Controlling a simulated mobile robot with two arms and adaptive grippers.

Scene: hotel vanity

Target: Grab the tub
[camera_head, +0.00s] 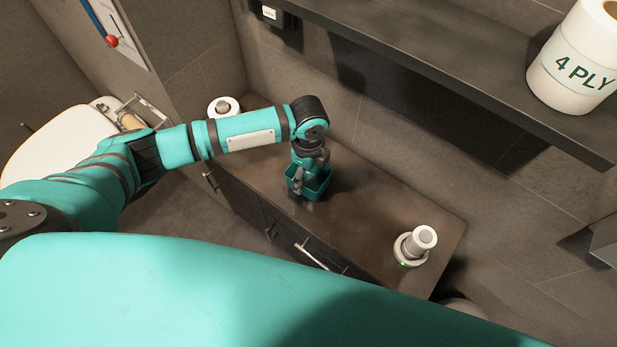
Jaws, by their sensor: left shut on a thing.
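The tub (317,185) is a small teal open container. It is at the dark vanity counter (365,225), near the counter's front edge. My left arm reaches in from the left, and my left gripper (298,186) points down at the tub's left side. The gripper is shut on the tub; its fingers hide part of the tub's wall. I cannot tell whether the tub's base touches the counter. My right gripper is not in view.
A white cylindrical device (416,245) stands on the counter's right part. A toilet roll (223,107) is at the back left. A shelf (430,60) overhangs above, carrying large rolls marked 4 PLY (575,65). Drawer handles (318,256) line the counter's front. Bare counter lies between tub and device.

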